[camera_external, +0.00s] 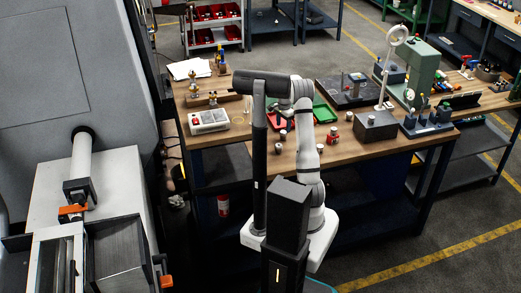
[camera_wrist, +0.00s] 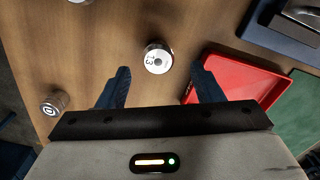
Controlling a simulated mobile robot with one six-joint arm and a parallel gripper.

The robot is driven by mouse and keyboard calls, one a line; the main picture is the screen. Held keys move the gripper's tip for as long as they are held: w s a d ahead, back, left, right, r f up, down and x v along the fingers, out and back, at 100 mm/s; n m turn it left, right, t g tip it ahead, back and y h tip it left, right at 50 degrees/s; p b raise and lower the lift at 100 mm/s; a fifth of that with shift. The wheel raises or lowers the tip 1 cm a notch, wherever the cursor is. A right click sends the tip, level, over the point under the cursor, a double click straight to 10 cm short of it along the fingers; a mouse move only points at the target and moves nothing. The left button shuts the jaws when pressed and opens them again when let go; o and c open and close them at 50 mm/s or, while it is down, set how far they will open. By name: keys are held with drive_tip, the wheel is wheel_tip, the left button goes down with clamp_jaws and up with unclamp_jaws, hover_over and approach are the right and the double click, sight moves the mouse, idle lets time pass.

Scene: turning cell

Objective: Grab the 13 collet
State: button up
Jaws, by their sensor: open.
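The 13 collet (camera_wrist: 158,58) is a short silver cylinder with a white top marked 13, standing upright on the wooden bench in the wrist view. My gripper (camera_wrist: 160,70) is open, with one dark blue finger left of the collet and one right of it. The collet lies around the level of the fingertips in the picture; neither finger appears to touch it. In the external view my arm hides the gripper, and I cannot tell which small cylinder there is the 13 collet.
Another marked collet (camera_wrist: 54,102) stands to the left, and a further one (camera_wrist: 80,1) is cut off at the top edge. A red tray (camera_wrist: 240,80) lies close to the right finger. A grey control box (camera_external: 208,121) and a dark block (camera_external: 376,126) stand on the workbench.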

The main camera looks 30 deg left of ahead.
sight(283, 132)
wheel_tip(283, 132, down, 5)
drive_tip(key=shift+d+p, duration=0.1)
drive_tip(key=shift+p, duration=0.6)
drive_tip(key=shift+c, duration=0.4)
